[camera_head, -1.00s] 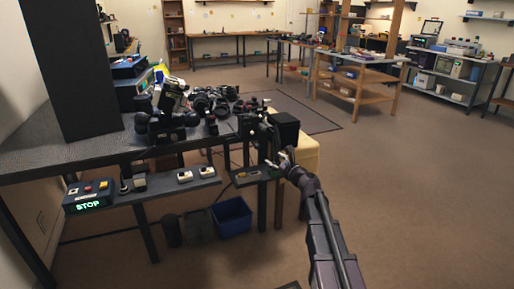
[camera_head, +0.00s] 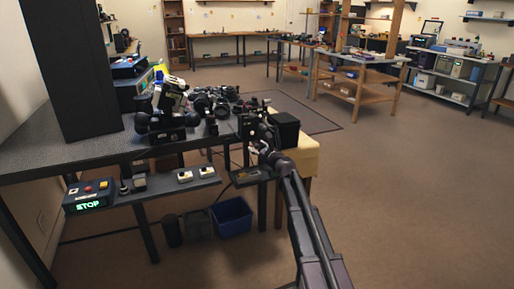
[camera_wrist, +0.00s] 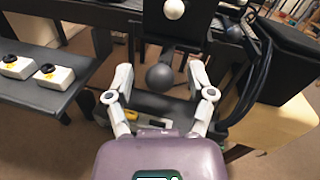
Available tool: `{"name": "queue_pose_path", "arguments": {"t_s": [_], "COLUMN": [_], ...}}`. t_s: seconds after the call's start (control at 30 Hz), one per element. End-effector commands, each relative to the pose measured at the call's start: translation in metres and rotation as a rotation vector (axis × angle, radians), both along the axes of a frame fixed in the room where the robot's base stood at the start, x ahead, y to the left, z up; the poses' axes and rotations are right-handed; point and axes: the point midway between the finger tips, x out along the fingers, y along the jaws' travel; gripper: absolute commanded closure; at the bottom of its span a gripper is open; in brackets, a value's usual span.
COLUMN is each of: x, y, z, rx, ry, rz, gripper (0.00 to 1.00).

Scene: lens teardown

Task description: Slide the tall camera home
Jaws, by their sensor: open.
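I cannot tell for sure which is the tall camera. My gripper (camera_head: 262,149) is at the bench's right end, small and partly lost against dark parts. In the wrist view my gripper (camera_wrist: 161,82) is open, its two pale fingers spread apart. A dark round knob (camera_wrist: 160,76) shows between the fingertips, in front of a dark upright plate; I see no finger touching it. A white ball (camera_wrist: 173,9) sits above it on the dark part.
A black box (camera_head: 285,130) stands on a cream cabinet (camera_head: 306,155) right of my gripper. A lower shelf (camera_head: 160,188) carries switch boxes and a panel reading STOP (camera_head: 88,197). A blue bin (camera_head: 232,217) is on the floor. Open floor lies to the right.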

Motion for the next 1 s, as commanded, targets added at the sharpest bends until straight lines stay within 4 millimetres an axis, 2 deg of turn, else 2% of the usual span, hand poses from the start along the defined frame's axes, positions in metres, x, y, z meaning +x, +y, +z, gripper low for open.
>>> {"name": "queue_pose_path", "arguments": {"t_s": [0.33, 0.37, 0.5, 0.6, 0.83, 1.0], "x": [0.002, 0.002, 0.002, 0.002, 0.006, 0.031], "y": [0.001, 0.001, 0.001, 0.001, 0.002, 0.009], "z": [0.0, 0.0, 0.0, 0.0, 0.0, 0.0], "rx": [0.0, 0.0, 0.0, 0.0, 0.0, 0.0], "ry": [0.0, 0.0, 0.0, 0.0, 0.0, 0.0], "rz": [-0.001, -0.001, -0.001, -0.001, 0.0, -0.001], "gripper": [0.3, 0.33, 0.75, 1.0, 1.0, 1.0]}}
